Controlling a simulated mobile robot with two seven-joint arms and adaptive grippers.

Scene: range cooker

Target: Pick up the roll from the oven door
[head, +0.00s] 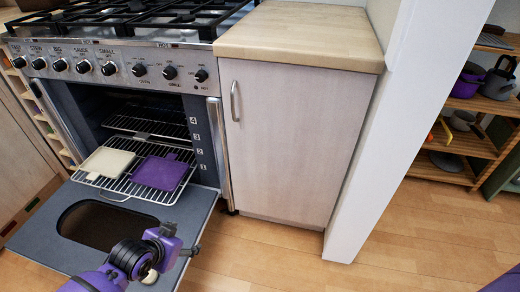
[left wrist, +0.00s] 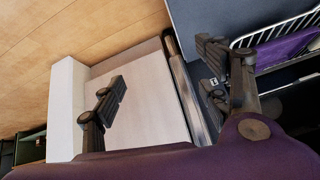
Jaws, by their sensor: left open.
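The oven door (head: 205,215) is folded down, with a dark window in it. A small pale rounded thing (head: 149,277), which looks like the roll, shows on the door near its front edge. My left arm and gripper hide part of it. My left gripper (head: 178,243) is over the door's right front part, just above and right of the pale thing. In the left wrist view my gripper (left wrist: 168,92) has its two dark fingers wide apart with nothing between them. The roll does not show in that view. My right gripper is not in view.
A pulled-out rack (head: 118,190) holds a cream board (head: 107,162) and a purple board (head: 162,172) above the door. A cabinet (head: 285,150) stands to the right of the oven. The wooden floor (head: 270,260) in front of it is clear.

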